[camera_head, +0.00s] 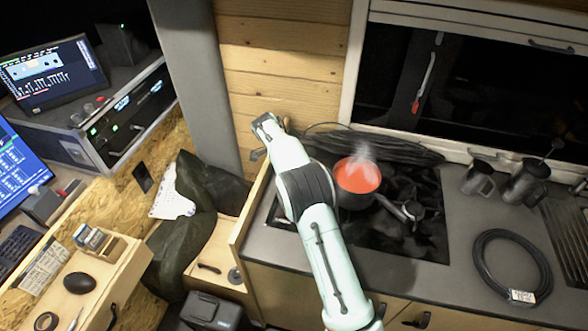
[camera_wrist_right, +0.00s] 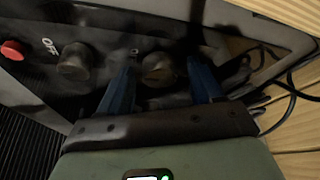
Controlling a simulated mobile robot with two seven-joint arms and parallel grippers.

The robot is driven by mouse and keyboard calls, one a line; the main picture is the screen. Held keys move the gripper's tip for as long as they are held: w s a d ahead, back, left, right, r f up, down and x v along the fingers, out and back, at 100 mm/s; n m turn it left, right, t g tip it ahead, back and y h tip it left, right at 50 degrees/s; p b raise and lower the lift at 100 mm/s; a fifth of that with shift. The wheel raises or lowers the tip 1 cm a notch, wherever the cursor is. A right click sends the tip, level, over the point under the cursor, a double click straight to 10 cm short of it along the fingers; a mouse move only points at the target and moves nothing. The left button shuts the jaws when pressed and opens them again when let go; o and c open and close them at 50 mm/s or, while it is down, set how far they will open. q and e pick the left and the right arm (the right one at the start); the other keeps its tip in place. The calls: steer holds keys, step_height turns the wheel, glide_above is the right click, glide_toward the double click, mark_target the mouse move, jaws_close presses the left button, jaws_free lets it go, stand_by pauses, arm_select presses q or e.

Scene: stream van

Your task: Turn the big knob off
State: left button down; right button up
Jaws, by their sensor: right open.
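In the right wrist view, a dark panel carries two round knobs. One knob (camera_wrist_right: 160,69) sits between the two blue fingers of my right gripper (camera_wrist_right: 161,74), which is open around it. I cannot tell whether the fingers touch it. Which knob is bigger is unclear. In the head view my right gripper (camera_head: 264,122) is at the left back end of the counter, by the wooden wall. The knobs cannot be made out there. My left gripper is out of view.
A pot with red contents (camera_head: 357,176) steams on the black stove (camera_head: 400,228), close to my right arm. Metal mugs (camera_head: 478,178) and a coiled cable (camera_head: 508,262) are farther right.

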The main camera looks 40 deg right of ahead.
steer(key=v, duration=1.3)
steer(key=shift+a+r, duration=0.1)
steer(key=shift+r, duration=0.05)
